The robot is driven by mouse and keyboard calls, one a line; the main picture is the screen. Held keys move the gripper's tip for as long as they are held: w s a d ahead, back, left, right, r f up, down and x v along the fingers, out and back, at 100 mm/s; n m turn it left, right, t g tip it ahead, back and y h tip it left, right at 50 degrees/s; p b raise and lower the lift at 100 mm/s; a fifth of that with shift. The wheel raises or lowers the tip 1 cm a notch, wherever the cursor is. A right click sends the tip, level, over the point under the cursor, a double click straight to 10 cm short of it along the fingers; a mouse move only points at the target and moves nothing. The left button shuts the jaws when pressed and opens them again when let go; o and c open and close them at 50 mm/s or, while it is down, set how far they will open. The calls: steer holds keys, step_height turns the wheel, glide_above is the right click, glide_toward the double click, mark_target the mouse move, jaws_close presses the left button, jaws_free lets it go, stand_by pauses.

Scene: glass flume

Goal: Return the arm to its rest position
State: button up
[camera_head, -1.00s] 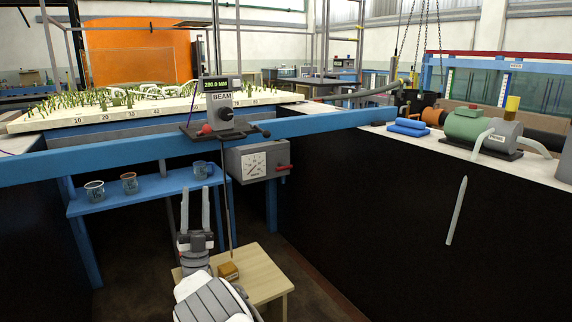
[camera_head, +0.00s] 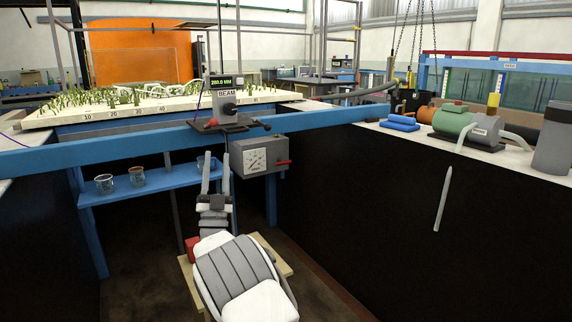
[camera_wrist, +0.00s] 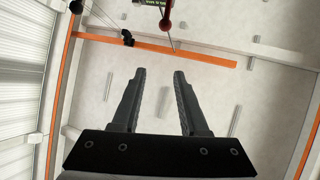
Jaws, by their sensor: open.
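My gripper (camera_head: 215,174) is open and empty in the head view, its two pale fingers pointing up in front of the blue shelf. In the wrist view the open fingers (camera_wrist: 159,78) have nothing between them, with the ceiling beyond. My arm rises from the bottom middle of the head view, in front of a small wooden table (camera_head: 273,251), and hides most of it. The gripper stands just left of the grey box with a dial (camera_head: 258,157); I cannot tell whether they are apart in depth.
A blue beam (camera_head: 110,152) crosses above, carrying a gauge with a green display (camera_head: 222,95). Two cups (camera_head: 104,183) (camera_head: 137,177) stand on the blue shelf (camera_head: 160,182). Dark walls flank the aisle. A pump (camera_head: 470,126) sits on the right bench.

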steer(key=w+d+r+n+g, duration=0.1)
steer(key=w+d+r+g, duration=0.35)
steer(key=d+r, duration=0.2)
steer(key=s+d+r+n+g+y, duration=0.1)
steer(key=s+d+g, duration=0.2)
steer(key=d, duration=0.3)
steer(key=s+d+n+g+y, duration=0.1)
steer(key=s+d+g, duration=0.1)
steer(key=d+g, duration=0.3)
steer(key=s+d+f+n+g+h, duration=0.1)
steer(key=s+d+f+g, duration=0.4)
steer(key=s, duration=0.9)
steer(key=s+d+f+g, duration=0.35)
steer(key=s+f, duration=0.25)
steer(key=s, duration=0.8)
steer(key=s+d+f+n+g+h, duration=0.1)
steer(key=s+d+f+g, duration=0.35)
steer(key=s, duration=0.95)
step_height(320, 180, up, 27)
steer(key=t+p, duration=0.1)
steer(key=p, duration=2.7)
steer(key=shift+w+d+t, duration=0.15)
steer(key=shift+d+t, duration=0.2)
steer(key=shift+d, duration=0.05)
